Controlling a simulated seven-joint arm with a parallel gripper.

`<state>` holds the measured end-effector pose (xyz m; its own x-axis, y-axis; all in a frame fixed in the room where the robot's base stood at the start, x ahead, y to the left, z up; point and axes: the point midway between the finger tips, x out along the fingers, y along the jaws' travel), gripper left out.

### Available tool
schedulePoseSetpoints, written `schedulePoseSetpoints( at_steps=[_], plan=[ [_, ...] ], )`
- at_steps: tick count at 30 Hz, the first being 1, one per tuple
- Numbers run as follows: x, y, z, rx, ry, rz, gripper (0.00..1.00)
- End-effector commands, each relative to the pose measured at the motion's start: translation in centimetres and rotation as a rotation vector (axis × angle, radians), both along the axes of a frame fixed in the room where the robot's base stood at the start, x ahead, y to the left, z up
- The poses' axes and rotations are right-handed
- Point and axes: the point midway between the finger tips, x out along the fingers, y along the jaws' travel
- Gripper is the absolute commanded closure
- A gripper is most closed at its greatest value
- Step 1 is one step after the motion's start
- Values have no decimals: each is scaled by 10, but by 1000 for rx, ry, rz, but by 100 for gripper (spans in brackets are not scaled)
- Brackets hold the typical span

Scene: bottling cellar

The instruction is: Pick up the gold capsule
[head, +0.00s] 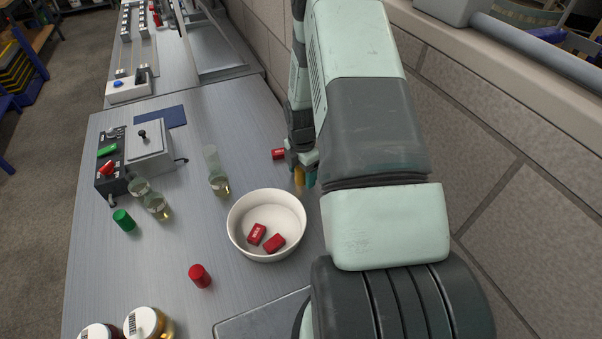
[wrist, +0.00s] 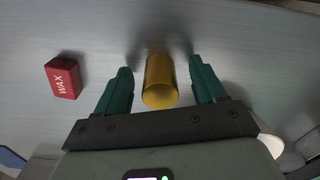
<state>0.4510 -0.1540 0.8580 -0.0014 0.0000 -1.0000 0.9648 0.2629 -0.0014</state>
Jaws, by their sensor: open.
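The gold capsule (wrist: 160,82) lies on the grey table between the two green fingers of my gripper (wrist: 161,88) in the wrist view. The fingers are open, with a gap on each side of the capsule. In the head view the gold capsule (head: 299,177) shows only in part beside my gripper (head: 304,178), which is low over the table near the wall. My arm hides much of that area.
A red wax block (wrist: 63,77) lies left of my gripper in the wrist view. A white bowl (head: 236,222) with two red blocks stands close by. Small bottles (head: 218,182), a red capsule (head: 200,276) and a green capsule (head: 124,220) stand farther left. A brick wall (head: 480,140) bounds the right.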

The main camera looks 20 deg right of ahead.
Motion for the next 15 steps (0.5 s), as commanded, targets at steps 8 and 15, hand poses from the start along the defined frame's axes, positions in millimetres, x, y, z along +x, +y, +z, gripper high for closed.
schedulePoseSetpoints(
  at_steps=[8, 15],
  plan=[
    [1, 0, -3, 0, -2, 0, 32],
    [1, 0, -2, 0, -1, 0, 66]
  ],
)
